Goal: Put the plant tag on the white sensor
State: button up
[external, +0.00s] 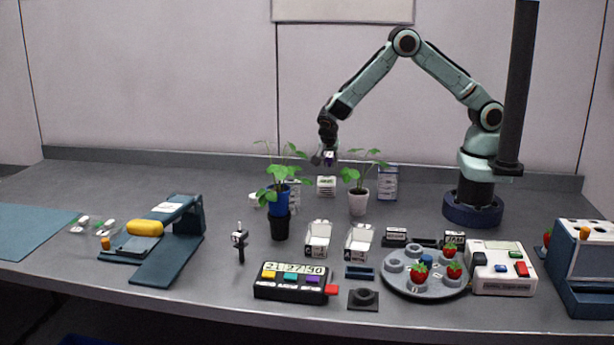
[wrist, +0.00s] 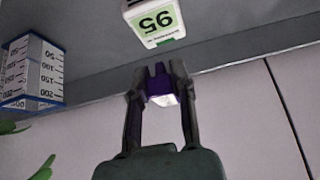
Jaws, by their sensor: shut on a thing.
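My gripper (external: 327,157) is above the back part of the table, between two potted plants. In the wrist view its fingers (wrist: 160,86) are shut on a small purple piece with a pale face, which looks like the plant tag (wrist: 159,79). The white sensor (external: 326,186) stands on the table below my gripper in the external view. In the wrist view the sensor (wrist: 154,20) shows a green face with dark digits, just beyond the fingertips. The tag and the sensor look apart.
Small boxes and racks fill the front.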

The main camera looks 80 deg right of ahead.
aim_at(326, 180)
jog(key=shift+w+f, duration=0.25)
jog(key=shift+f, duration=0.05)
jog(key=shift+w+d+f, duration=0.1)
jog(key=shift+w+f, duration=0.1)
jog(key=shift+f, duration=1.55)
jog(key=o, duration=0.8)
jog(key=shift+f, duration=0.1)
jog(key=shift+c, duration=0.2)
